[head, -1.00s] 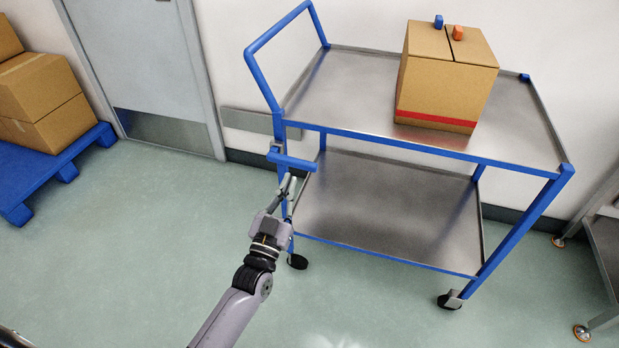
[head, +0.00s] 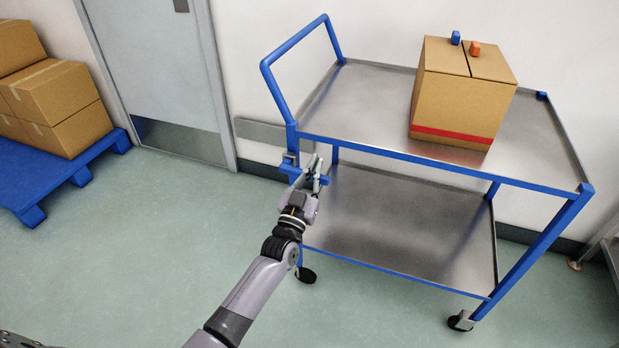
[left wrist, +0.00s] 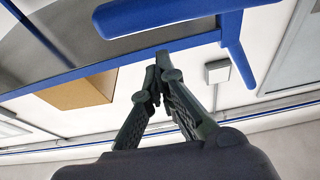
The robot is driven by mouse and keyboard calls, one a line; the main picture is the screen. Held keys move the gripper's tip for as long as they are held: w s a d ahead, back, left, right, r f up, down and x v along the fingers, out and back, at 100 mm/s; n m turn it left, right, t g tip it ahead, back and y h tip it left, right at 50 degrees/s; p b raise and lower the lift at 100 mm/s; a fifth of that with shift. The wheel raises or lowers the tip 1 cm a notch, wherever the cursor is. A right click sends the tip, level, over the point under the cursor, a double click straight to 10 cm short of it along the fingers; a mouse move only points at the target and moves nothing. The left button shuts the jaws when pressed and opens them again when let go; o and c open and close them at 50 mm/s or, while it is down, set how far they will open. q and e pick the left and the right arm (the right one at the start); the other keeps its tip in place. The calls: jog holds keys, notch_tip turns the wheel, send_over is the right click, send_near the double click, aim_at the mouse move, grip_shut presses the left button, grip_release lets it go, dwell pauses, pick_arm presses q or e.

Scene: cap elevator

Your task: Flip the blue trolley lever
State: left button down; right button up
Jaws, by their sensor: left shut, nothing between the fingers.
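The blue lever (head: 287,169) is a short bar on the trolley's near-left post, below the top shelf. In the head view my left gripper (head: 316,164) is in front of it and covers its middle. Both lever ends show beside the fingers. In the left wrist view a rounded blue bar, apparently the lever (left wrist: 165,14), crosses the top of the picture, beyond the fingertips. The left gripper (left wrist: 160,75) is shut and empty there, its fingertips together. Contact with the lever cannot be told. My right gripper is not in view.
The trolley (head: 372,139) has two metal shelves and a blue push handle (head: 294,45). A cardboard box (head: 463,95) with blue and orange pieces on top stands on its upper shelf. A blue pallet (head: 70,172) with boxes is at left. The floor between is clear.

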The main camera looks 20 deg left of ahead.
pick_arm(q)
jog(key=shift+a+f, duration=0.15)
jog(key=shift+f, duration=1.1)
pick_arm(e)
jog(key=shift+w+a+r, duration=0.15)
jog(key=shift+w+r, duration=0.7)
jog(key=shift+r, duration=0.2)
pick_arm(q)
jog(key=shift+s, duration=0.1)
jog(key=shift+f+b, duration=0.1)
jog(key=shift+b, duration=0.2)
jog(key=a+f+m+g+h+b, duration=0.3)
jog(key=f+m, duration=0.8)
jog(key=m, duration=0.8)
jog(key=shift+a+m+g+h, duration=0.3)
jog(key=shift+a+g+h, duration=0.4)
jog(key=shift+a+h, duration=0.45)
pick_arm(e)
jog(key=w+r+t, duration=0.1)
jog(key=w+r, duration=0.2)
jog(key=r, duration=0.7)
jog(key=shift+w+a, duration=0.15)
pick_arm(q)
jog(key=shift+f, duration=0.15)
